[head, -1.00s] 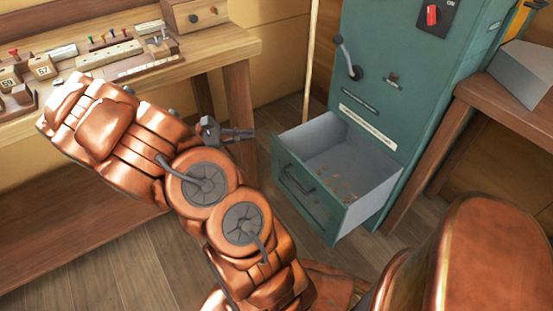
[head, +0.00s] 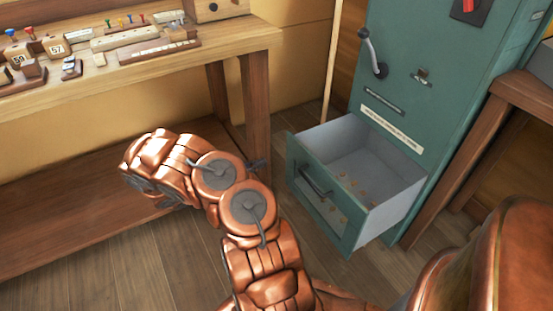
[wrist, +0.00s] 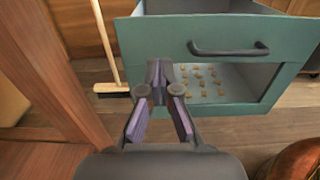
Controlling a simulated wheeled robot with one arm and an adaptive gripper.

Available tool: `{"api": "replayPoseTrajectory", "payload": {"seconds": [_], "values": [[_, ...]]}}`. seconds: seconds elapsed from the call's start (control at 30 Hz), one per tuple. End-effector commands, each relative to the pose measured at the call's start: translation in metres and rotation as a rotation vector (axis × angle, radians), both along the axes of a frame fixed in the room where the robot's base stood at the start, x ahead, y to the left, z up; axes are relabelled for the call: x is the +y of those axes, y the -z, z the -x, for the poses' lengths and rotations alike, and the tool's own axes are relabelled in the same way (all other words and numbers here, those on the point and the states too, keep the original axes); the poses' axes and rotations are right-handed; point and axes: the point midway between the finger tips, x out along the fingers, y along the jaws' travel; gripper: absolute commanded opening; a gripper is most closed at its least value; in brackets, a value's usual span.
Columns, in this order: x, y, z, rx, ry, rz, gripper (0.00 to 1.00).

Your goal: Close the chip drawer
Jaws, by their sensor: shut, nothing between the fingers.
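The chip drawer (head: 330,205) stands pulled out from the low part of a teal cabinet (head: 440,90). Small tan chips lie on its floor. Its front has a dark bar handle (head: 316,186), which also shows in the wrist view (wrist: 228,48). In the wrist view my gripper (wrist: 160,72) is shut and empty, pointing at the left part of the drawer front (wrist: 160,40). I cannot tell whether it touches it.
A wooden workbench (head: 225,45) with small blocks and pegs stands at the left; its leg (wrist: 60,75) is close on the left in the wrist view. A broom (wrist: 105,45) leans behind the drawer. A wooden table (head: 520,88) is right of the cabinet. Floor before the drawer is clear.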

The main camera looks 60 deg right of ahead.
Motion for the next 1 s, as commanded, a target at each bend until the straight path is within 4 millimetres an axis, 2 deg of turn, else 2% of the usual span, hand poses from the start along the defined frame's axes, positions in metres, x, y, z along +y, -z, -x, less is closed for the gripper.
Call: {"api": "replayPoseTrajectory", "payload": {"seconds": [0.7,1.0], "values": [[-0.095,0.0,0.057,0.0,0.006,0.002,0.0],[-0.114,-0.001,0.066,0.0,0.002,0.001,0.0]]}}
